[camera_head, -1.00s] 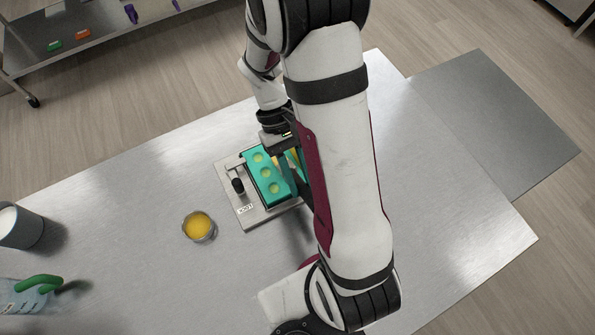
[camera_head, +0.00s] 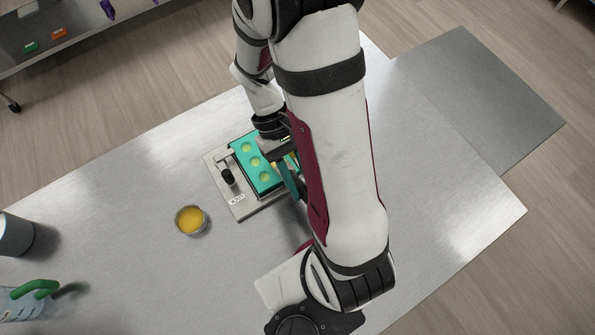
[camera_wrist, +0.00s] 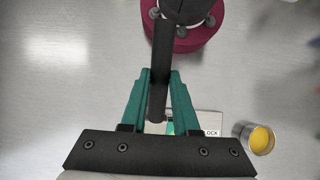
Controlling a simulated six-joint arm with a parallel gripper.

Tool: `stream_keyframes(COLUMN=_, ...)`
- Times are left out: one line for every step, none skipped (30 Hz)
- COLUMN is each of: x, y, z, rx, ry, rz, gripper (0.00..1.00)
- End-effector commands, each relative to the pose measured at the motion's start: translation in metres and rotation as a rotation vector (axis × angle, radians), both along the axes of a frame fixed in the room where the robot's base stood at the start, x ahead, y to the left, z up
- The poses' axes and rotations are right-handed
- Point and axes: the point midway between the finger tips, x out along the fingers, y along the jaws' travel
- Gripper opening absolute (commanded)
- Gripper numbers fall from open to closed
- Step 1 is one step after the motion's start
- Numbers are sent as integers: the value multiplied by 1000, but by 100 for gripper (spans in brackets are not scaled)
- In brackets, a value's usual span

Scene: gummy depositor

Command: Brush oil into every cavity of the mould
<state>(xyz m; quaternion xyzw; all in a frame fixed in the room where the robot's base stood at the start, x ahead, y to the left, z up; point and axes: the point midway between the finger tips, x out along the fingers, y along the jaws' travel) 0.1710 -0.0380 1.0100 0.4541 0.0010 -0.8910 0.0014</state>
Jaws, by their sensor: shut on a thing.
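The teal mould (camera_head: 250,170) sits in a metal holder on the table. One row of its round cavities shows, pale yellow-green inside. Its right part is hidden behind my arm. My gripper (camera_head: 291,181), with teal fingers, is at the mould's right side, partly covered by my arm. In the wrist view my gripper (camera_wrist: 160,98) is shut on a dark rod-like handle (camera_wrist: 162,62), likely the brush. Its bristle end is hidden, so I cannot tell whether it touches a cavity. A small round cup of yellow oil (camera_head: 191,220) stands left of the holder; it also shows in the wrist view (camera_wrist: 258,139).
The metal holder (camera_head: 240,210) has a black knob (camera_head: 228,177) and a lock label. A grey cylinder (camera_head: 15,234) and a clear container with a green handle (camera_head: 35,290) stand at the left. The table's right side (camera_head: 440,190) is clear.

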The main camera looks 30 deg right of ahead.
Motion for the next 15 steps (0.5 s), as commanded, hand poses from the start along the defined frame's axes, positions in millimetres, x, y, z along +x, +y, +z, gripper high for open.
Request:
stream_keyframes(x=-3, y=0, z=-1, rx=1, ry=1, rz=-1, gripper=0)
stream_keyframes(x=-4, y=0, z=-1, rx=0, ry=1, rz=-1, gripper=0)
stream_keyframes(x=-6, y=0, z=-1, rx=0, ry=1, rz=-1, gripper=0)
stream_keyframes(x=-7, y=0, z=-2, rx=0, ry=0, rz=-1, gripper=0)
stream_keyframes(x=-8, y=0, z=-2, rx=0, ry=0, rz=-1, gripper=0)
stream_keyframes(x=-8, y=0, z=-2, rx=0, ry=0, rz=-1, gripper=0)
stream_keyframes(x=-9, y=0, z=-2, rx=0, ry=1, rz=-1, gripper=0)
stream_keyframes(x=-11, y=0, z=-2, rx=0, ry=1, rz=-1, gripper=0)
stream_keyframes(x=-13, y=0, z=-1, rx=0, ry=1, rz=-1, gripper=0)
stream_keyframes(x=-14, y=0, z=-1, rx=0, ry=1, rz=-2, gripper=0)
stream_keyframes(x=-16, y=0, z=-1, rx=0, ry=1, rz=-2, gripper=0)
stream_keyframes(x=-18, y=0, z=0, rx=0, ry=2, rz=-2, gripper=0)
stream_keyframes(x=-20, y=0, z=0, rx=0, ry=1, rz=-2, gripper=0)
stream_keyframes(x=-20, y=0, z=0, rx=0, ry=1, rz=-2, gripper=0)
stream_keyframes(x=-21, y=0, z=0, rx=0, ry=0, rz=-2, gripper=0)
